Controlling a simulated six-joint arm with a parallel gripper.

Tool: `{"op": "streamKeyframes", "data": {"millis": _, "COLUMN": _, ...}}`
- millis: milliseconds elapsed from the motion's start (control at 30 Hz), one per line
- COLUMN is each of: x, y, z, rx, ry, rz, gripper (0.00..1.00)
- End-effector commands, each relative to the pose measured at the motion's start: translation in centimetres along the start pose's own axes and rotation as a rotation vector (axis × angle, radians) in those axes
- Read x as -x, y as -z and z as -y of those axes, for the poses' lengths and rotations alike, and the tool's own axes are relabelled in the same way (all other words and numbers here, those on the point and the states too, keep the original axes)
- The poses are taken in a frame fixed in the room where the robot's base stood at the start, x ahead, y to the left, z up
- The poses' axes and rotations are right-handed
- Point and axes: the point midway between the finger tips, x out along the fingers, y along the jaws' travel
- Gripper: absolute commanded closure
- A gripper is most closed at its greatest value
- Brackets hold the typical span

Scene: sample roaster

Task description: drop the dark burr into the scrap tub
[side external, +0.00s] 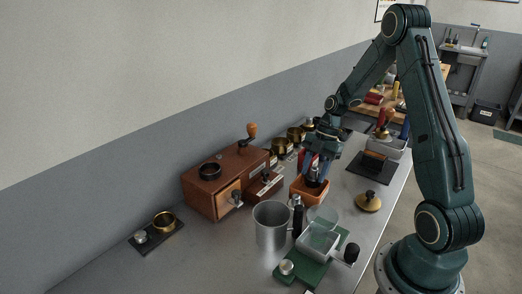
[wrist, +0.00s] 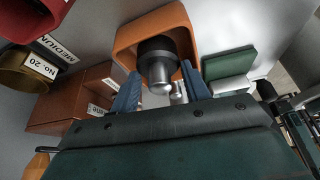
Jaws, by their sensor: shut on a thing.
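My gripper (side external: 318,167) points down over the orange tub (side external: 309,197) and is shut on the dark burr (side external: 313,181). In the wrist view the burr (wrist: 157,48) is a dark round piece with a pale metal stem, between the blue fingers (wrist: 160,91). The tub's orange wall (wrist: 128,38) surrounds the burr on the far sides in that view. The burr is at the tub's mouth; its exact height above the floor of the tub cannot be told. The inside of the tub is mostly hidden.
A brown wooden grinder box (side external: 213,190) stands left of the tub. A metal cup (side external: 270,222) and a black-capped bottle stand in front. A green board with a clear tray (side external: 318,243) lies nearer. A brass-lidded piece (side external: 368,201) sits to the right on clear bench.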

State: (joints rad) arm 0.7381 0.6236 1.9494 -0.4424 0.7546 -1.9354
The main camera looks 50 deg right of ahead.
Motion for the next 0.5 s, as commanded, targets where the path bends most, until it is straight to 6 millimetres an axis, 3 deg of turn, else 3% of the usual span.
{"op": "streamKeyframes", "data": {"millis": 67, "x": 0.04, "y": 0.01, "z": -0.01, "rx": 0.000, "ry": 0.000, "rz": 0.000, "gripper": 0.85}}
{"op": "streamKeyframes", "data": {"millis": 100, "x": 0.04, "y": 0.01, "z": -0.01, "rx": 0.000, "ry": 0.000, "rz": 0.000, "gripper": 0.46}}
{"op": "streamKeyframes", "data": {"millis": 200, "x": 0.04, "y": 0.01, "z": -0.01, "rx": 0.000, "ry": 0.000, "rz": 0.000, "gripper": 0.28}}
{"op": "streamKeyframes", "data": {"millis": 500, "x": 0.05, "y": 0.00, "z": 0.02, "rx": -0.001, "ry": 0.000, "rz": 0.000, "gripper": 0.28}}
